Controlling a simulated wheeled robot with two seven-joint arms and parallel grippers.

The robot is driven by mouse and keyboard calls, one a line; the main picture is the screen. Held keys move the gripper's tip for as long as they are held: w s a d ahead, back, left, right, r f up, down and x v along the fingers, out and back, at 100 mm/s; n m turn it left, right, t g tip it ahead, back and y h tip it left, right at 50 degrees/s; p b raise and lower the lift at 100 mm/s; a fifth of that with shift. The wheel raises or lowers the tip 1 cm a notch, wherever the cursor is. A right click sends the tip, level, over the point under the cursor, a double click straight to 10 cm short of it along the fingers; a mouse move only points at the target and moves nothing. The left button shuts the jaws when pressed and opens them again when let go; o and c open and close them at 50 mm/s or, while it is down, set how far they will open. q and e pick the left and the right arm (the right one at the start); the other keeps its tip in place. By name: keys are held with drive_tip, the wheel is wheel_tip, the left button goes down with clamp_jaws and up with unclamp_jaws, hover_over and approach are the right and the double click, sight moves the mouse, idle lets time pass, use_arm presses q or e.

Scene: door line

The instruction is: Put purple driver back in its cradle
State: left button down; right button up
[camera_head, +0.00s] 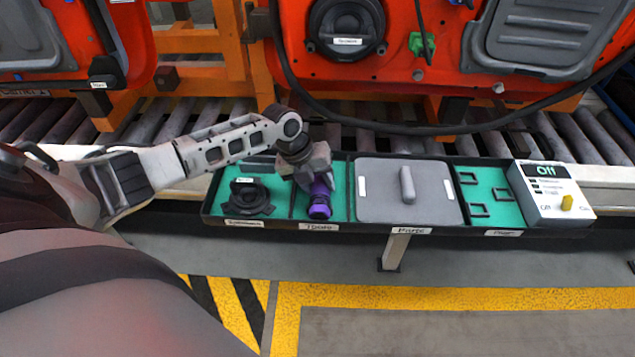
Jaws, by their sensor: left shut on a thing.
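The purple driver (320,202) is in my left gripper (316,180), over the green-lined tools compartment of the black tray (272,222). The gripper is shut on it from above. The driver's purple body shows below the fingers with a dark band around it. I cannot tell whether it touches the tray floor. The cradle cannot be made out; the gripper and driver cover much of that compartment. My right gripper is not in view.
A black round part (248,197) sits in the left compartment. A grey lid (380,192) with a handle covers the parts compartment. A white control box (550,192) reading "Off" stands at the right end. Rollers (370,146) and orange-red door panels (440,75) are behind.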

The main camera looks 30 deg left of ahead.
use_arm(q)
drive_tip(key=shift+s+d+f+b, duration=0.25)
drive_tip(key=shift+d+f+b, duration=0.05)
drive_tip(key=shift+f, duration=0.25)
drive_tip(key=c, duration=0.8)
unclamp_jaws()
drive_tip(key=shift+o, duration=0.2)
drive_tip(key=shift+a, duration=0.25)
drive_tip(key=shift+s+f, duration=0.1)
drive_tip(key=shift+f, duration=0.05)
drive_tip(key=v, duration=1.6)
drive_tip(key=shift+w+d+r+p, duration=0.25)
drive_tip(key=shift+w+r+p, duration=0.1)
drive_tip(key=shift+r, duration=0.1)
